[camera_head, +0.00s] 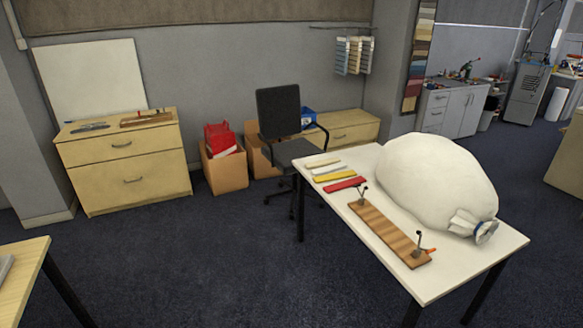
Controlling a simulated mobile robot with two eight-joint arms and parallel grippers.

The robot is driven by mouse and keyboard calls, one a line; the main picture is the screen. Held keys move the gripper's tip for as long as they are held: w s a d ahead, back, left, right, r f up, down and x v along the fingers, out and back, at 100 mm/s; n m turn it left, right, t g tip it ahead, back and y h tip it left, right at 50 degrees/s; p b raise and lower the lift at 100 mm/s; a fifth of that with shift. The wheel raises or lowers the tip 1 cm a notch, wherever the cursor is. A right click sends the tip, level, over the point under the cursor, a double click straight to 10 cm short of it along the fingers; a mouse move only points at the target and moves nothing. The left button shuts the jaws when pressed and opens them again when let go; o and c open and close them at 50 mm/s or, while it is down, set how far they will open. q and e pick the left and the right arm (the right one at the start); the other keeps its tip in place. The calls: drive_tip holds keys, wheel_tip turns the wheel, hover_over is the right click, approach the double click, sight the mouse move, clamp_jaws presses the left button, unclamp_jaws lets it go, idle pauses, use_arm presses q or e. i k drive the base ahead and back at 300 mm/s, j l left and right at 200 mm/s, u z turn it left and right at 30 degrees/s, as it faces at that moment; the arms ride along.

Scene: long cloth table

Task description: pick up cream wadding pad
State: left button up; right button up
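A large cream, rounded, stuffed-looking bundle (436,178) lies on the right part of a white table (452,278). It has a gathered, tied end at its lower right. It is the only large cream padded thing in view, and I cannot tell for sure that it is the wadding pad. Neither of my grippers shows in the head view.
A wooden board with small clamps (388,233) lies along the table's front edge. Several coloured strips (346,184) lie at its far left corner. An office chair (282,125) stands behind. Another table (22,262) is at lower left. The carpet between is clear.

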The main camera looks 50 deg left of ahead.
sight(323, 163)
drive_tip(key=u, duration=1.6)
